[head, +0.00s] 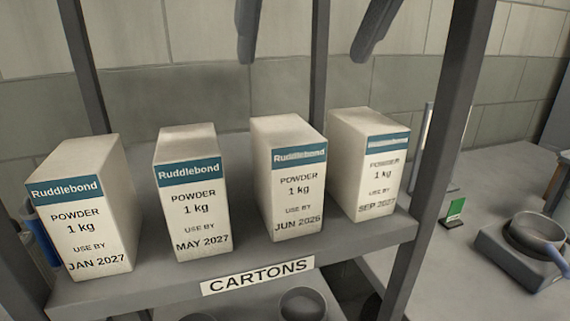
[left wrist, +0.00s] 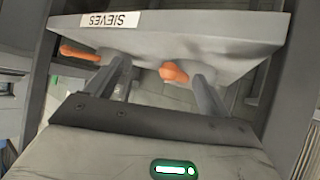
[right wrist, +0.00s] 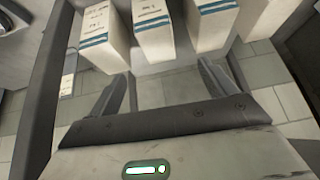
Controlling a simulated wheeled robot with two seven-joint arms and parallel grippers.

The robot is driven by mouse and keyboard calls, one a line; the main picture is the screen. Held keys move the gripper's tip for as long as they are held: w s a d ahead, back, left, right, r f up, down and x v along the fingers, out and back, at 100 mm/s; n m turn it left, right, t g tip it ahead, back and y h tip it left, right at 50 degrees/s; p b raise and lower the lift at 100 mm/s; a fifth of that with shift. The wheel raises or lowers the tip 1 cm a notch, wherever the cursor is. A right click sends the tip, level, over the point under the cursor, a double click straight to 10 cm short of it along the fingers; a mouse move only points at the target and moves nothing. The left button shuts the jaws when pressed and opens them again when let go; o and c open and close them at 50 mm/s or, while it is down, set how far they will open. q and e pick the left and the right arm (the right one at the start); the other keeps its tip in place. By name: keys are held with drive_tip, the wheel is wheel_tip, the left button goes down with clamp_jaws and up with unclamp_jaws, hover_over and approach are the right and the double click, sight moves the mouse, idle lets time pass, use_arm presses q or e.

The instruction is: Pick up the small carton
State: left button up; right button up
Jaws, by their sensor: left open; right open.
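Several white Ruddlebond powder cartons, all marked 1 kg, stand upright in a row on a grey shelf (head: 160,279) in the head view. Their dates read JAN 2027 (head: 99,228), MAY 2027 (head: 203,218), JUN 2026 (head: 296,205) and SEP (head: 382,190), its year unclear. They look alike in size, so I cannot tell which is the small one. My right gripper (head: 303,58) is open and empty above the row; in the right wrist view (right wrist: 163,70) cartons lie beyond its fingertips. My left gripper (left wrist: 160,70) is open and empty near a sieves shelf.
Grey uprights (head: 440,150) frame the carton shelf. A lower level with bowls (head: 303,304) lies beneath it.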

sight(286, 127)
drive_tip(key=x, duration=1)
drive_tip(key=shift+w+d+r, duration=0.15)
drive_tip(key=shift+w+d, duration=0.05)
drive_tip(key=shift+d, duration=0.05)
drive_tip(key=shift+p+x, duration=0.4)
drive_tip(key=shift+x, duration=2.35)
drive_tip(key=shift+a, duration=0.1)
drive_tip(key=c, duration=1.6)
drive_tip(key=shift+r, duration=0.2)
clamp_jaws()
